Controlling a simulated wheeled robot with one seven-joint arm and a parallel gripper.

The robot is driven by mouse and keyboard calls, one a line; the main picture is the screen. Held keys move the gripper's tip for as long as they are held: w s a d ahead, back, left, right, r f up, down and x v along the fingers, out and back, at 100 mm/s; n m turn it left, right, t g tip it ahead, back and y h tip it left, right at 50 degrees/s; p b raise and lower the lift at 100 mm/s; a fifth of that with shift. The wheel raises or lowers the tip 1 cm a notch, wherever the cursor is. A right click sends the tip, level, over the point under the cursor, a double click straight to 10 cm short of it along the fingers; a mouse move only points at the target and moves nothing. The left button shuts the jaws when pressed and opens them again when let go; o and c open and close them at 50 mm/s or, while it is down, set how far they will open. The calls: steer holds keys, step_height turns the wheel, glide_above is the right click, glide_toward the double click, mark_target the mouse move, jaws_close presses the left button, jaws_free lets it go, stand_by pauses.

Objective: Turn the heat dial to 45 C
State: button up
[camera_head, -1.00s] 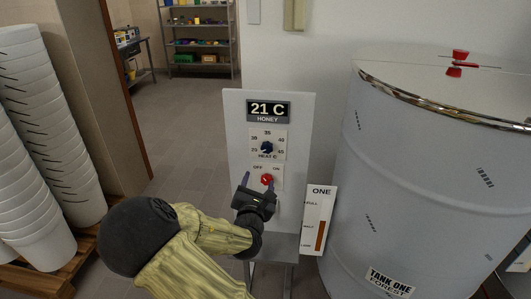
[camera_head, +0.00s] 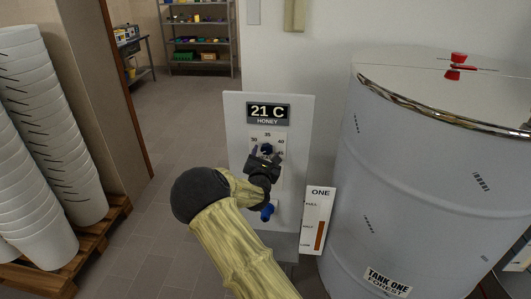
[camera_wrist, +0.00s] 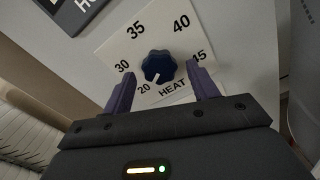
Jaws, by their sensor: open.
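The blue heat dial (camera_head: 267,148) sits on a white control panel (camera_head: 236,115). In the wrist view the dial (camera_wrist: 159,66) shows a white pointer mark aimed at the lowest number, lower left. The scale runs through 30, 35 and 40 to 45 on the right. My gripper (camera_head: 266,155) is open just below the dial. In the wrist view its two fingers (camera_wrist: 161,90) stand apart, below and to either side of the dial, not closed on it. The display (camera_head: 268,112) reads 21 C, HONEY. The red OFF/ON switch is hidden behind my arm.
A large tank (camera_head: 430,170) labelled TANK ONE stands close on the right. A level gauge (camera_head: 317,215) marked ONE is beside the panel. Stacked white buckets (camera_head: 40,130) on a pallet (camera_head: 103,222) stand at the left. Open floor lies behind, with shelves at the back.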

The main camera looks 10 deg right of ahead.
steer(key=shift+w+d, duration=0.15)
steer(key=shift+w, duration=0.35)
steer(key=c, duration=1)
